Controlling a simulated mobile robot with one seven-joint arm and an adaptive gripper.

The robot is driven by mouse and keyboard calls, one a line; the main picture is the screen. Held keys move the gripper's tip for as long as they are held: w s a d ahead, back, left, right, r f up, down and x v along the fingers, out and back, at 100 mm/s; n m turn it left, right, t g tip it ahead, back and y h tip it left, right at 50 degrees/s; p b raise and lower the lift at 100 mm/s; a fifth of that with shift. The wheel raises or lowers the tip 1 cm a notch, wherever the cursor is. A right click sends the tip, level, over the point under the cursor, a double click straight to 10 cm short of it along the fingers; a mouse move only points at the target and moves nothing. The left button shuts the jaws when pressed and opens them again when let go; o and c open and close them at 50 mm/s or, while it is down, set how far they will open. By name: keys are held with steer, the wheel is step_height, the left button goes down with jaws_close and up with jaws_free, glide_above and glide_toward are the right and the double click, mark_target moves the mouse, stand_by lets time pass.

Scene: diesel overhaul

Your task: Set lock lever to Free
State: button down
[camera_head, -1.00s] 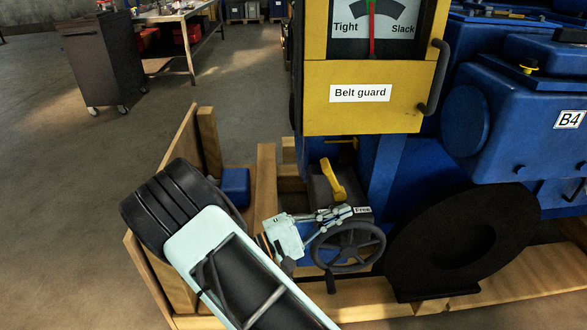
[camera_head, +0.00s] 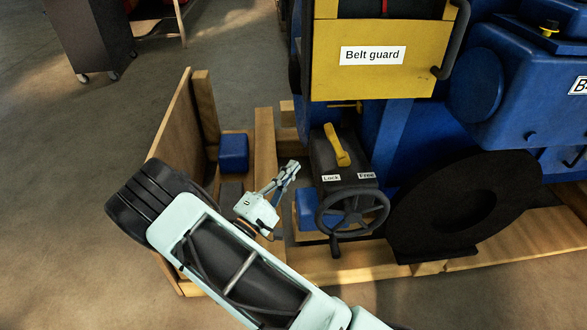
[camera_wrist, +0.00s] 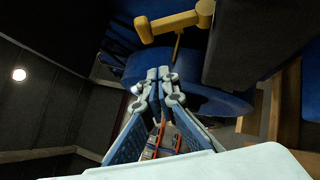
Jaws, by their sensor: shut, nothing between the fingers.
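The lock lever (camera_head: 338,146) is a yellow handle on top of a dark box (camera_head: 322,156) above a handwheel. It slants from upper left to lower right in the head view. Its near end lies between the "Lock" label (camera_head: 331,178) and the "Free" label (camera_head: 367,175); I cannot tell which it is set to. My gripper (camera_head: 293,167) is left of the box, apart from the lever, shut and empty. In the wrist view its fingertips (camera_wrist: 162,74) meet. A yellow bar (camera_wrist: 175,22) shows beyond them; I cannot tell if it is the lever.
The dark handwheel (camera_head: 352,212) is just below the labels. The yellow belt guard (camera_head: 385,75) hangs above and behind the lever. A large black disc (camera_head: 460,205) stands at the right. Wooden frame boards (camera_head: 184,125) rise left of my gripper.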

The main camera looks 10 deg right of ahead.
mark_target(333, 138)
steer(key=w+d+r, duration=0.3)
steer(key=w+d, duration=0.2)
steer(key=d, duration=0.3)
steer(key=shift+r+b, duration=0.35)
steer(key=shift+r, duration=0.05)
steer(key=shift+d+r, duration=0.1)
steer(key=shift+d, duration=0.05)
steer(key=shift+d+r+m+g+p, duration=0.7)
steer(key=shift+r+m+p, duration=0.15)
steer(key=shift+p, duration=0.25)
steer(key=d+m+g+y, duration=0.1)
steer(key=d+r+m+g+p, duration=0.1)
steer(key=d+m, duration=0.1)
steer(key=shift+r+y, duration=0.15)
steer(key=shift+y, duration=0.25)
steer(key=shift+d+r+m+g+y+b, duration=0.1)
steer(key=shift+d+m+g+y+b, duration=0.4)
steer(key=shift+d+m+y+b, duration=0.55)
steer(key=shift+d+m+g+y+b, duration=0.45)
steer(key=shift+d+b, duration=0.3)
steer(key=shift+d, duration=0.7)
steer(key=shift+d, duration=0.15)
